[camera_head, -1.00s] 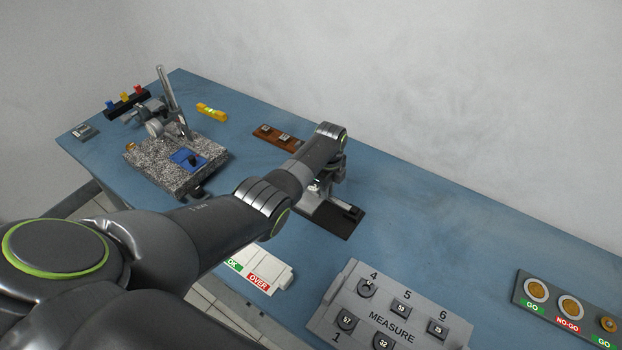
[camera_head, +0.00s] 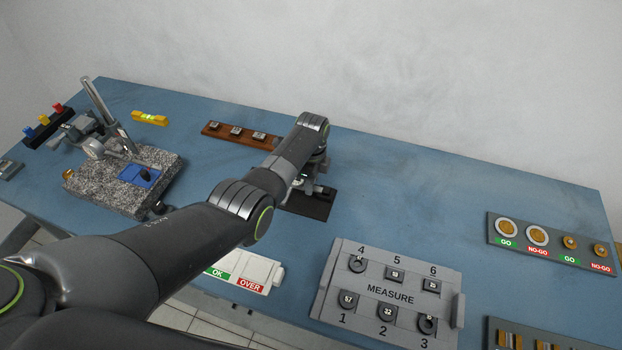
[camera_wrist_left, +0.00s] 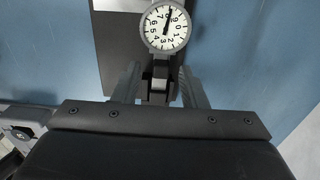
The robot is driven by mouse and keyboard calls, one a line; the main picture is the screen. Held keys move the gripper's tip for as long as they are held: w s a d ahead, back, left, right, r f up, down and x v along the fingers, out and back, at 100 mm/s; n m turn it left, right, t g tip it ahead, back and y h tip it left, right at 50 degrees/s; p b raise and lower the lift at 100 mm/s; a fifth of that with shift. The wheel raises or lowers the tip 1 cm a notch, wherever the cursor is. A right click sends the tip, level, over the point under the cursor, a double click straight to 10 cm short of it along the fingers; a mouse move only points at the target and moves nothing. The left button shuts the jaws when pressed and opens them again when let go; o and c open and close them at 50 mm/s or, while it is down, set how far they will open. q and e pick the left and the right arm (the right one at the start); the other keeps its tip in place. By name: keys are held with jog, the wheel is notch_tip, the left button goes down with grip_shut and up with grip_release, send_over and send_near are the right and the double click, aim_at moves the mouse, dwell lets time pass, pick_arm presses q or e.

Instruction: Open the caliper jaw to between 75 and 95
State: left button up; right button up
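The caliper shows in the left wrist view as a round white dial (camera_wrist_left: 166,27) with a dark needle pointing nearly to the top of the picture. Below the dial is a small dark block with a pale top (camera_wrist_left: 159,82). My left gripper (camera_wrist_left: 159,86) has one finger on each side of this block, with a gap showing near the tips; contact lower down cannot be told. In the head view the caliper's dark base plate (camera_head: 311,206) lies on the bench under my left gripper (camera_head: 308,188), and my wrist hides most of the caliper. My right gripper is not in view.
A grey MEASURE board (camera_head: 330,291) with several numbered parts lies in front of the caliper. An OK/OVER tray (camera_head: 262,266) is at the front edge. A wooden rack (camera_head: 218,131) stands behind, a granite stand (camera_head: 112,190) at left, a GO/NO-GO board (camera_head: 553,252) at right.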

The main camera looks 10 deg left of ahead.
pick_arm(q)
jog(key=shift+w+r, duration=0.1)
jog(key=shift+r, duration=0.5)
notch_tip(320, 180, up, 16)
jog(key=shift+b, duration=0.4)
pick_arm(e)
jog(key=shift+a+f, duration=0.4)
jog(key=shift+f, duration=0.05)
pick_arm(q)
jog(key=shift+a, duration=0.1)
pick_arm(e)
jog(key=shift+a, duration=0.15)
